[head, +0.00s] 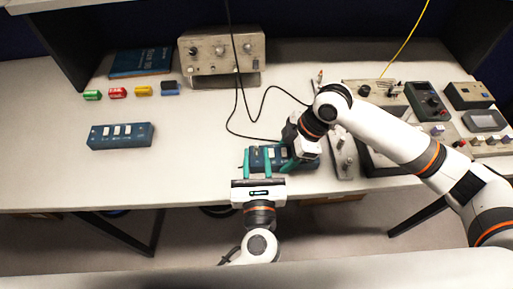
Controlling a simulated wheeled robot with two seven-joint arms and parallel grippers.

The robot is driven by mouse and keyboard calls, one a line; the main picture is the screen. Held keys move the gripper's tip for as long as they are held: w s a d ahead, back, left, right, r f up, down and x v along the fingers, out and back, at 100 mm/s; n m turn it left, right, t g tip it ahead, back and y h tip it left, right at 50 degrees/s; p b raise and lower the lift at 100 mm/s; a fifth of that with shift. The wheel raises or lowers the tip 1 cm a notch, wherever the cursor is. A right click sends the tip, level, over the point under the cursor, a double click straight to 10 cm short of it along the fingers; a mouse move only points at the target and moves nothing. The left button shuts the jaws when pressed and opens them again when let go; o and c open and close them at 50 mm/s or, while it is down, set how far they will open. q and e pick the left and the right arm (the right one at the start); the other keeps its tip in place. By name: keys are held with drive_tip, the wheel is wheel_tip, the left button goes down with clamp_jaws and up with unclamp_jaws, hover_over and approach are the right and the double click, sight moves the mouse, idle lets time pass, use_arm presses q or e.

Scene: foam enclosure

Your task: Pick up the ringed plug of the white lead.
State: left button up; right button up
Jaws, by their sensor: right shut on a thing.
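My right gripper (301,150) comes in from the right and points down at the right end of a blue box with light switches (268,155). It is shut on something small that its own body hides. I cannot make out the white lead or its ringed plug in this view. My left gripper (268,168) comes up from the front edge.
A second blue switch box (121,136) lies at the left. Small coloured blocks (117,92), a blue book (140,62) and a grey instrument (222,55) stand behind. A black cable (236,100) hangs over the middle. Several devices (427,100) crowd the right. The table's left front is clear.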

sight(257, 146)
use_arm(q)
drive_tip(key=w, duration=0.5)
drive_tip(key=shift+w+d+r, duration=0.15)
drive_tip(key=shift+w+r, duration=0.05)
drive_tip(key=shift+r, duration=0.15)
clamp_jaws()
